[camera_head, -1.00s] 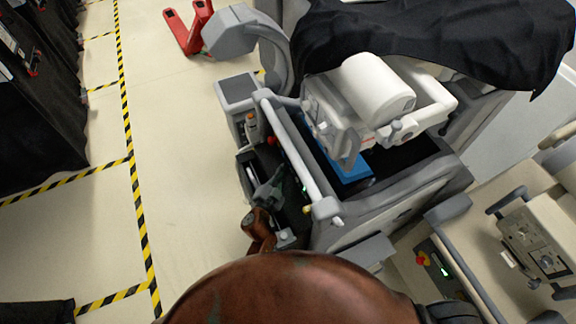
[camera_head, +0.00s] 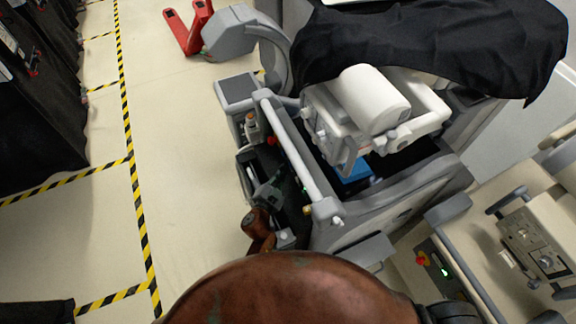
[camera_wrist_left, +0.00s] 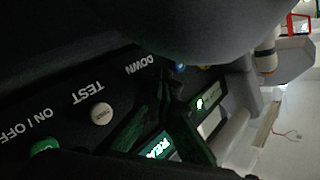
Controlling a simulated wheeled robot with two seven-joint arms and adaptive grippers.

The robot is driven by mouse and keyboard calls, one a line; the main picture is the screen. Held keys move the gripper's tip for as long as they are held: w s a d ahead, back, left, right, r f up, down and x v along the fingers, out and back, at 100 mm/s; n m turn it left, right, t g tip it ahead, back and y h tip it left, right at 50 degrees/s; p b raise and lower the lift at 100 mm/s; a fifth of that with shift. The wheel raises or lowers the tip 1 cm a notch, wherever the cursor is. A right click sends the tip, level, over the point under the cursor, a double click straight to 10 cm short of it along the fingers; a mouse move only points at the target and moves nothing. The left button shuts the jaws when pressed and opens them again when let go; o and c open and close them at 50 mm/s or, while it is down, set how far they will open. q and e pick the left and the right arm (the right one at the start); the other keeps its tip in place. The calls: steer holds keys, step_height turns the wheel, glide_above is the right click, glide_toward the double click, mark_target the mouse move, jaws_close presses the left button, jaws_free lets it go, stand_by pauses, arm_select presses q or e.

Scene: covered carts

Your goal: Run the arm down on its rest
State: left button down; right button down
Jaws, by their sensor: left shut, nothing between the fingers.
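The machine's arm carries a white head (camera_head: 370,102) with a rounded drum, above the grey cart body (camera_head: 395,208). A blue pad (camera_head: 352,172) shows partly beneath it; I cannot tell whether the head touches it. My left gripper (camera_head: 268,192) is shut and empty over the dark control panel on the cart's left side. In the left wrist view its dark fingertips (camera_wrist_left: 172,82) are close to a small blue button (camera_wrist_left: 180,67) beside the word DOWN. I cannot tell whether they touch it. My right gripper is out of view.
A white TEST button (camera_wrist_left: 101,114) and a green ON/OFF button (camera_wrist_left: 45,147) sit on the same panel. A black cover (camera_head: 430,45) drapes the cart's back. Another cart (camera_head: 535,240) stands at right. The floor at left is clear, with striped tape.

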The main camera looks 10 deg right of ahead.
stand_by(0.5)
arm_select(q)
steer(key=shift+s+a+p, duration=0.25)
steer(key=shift+a+p, duration=0.1)
steer(key=shift+a, duration=0.5)
steer(key=shift+a, duration=0.1)
steer(key=shift+s+a+r+p, duration=0.1)
steer(key=shift+s+a+p, duration=0.2)
steer(key=shift+a, duration=0.35)
steer(key=shift+s+a+p, duration=0.2)
steer(key=shift+a+p, duration=0.1)
steer(key=shift+a, duration=0.35)
steer(key=shift+s+a+p, duration=0.3)
steer(key=shift+a, duration=0.65)
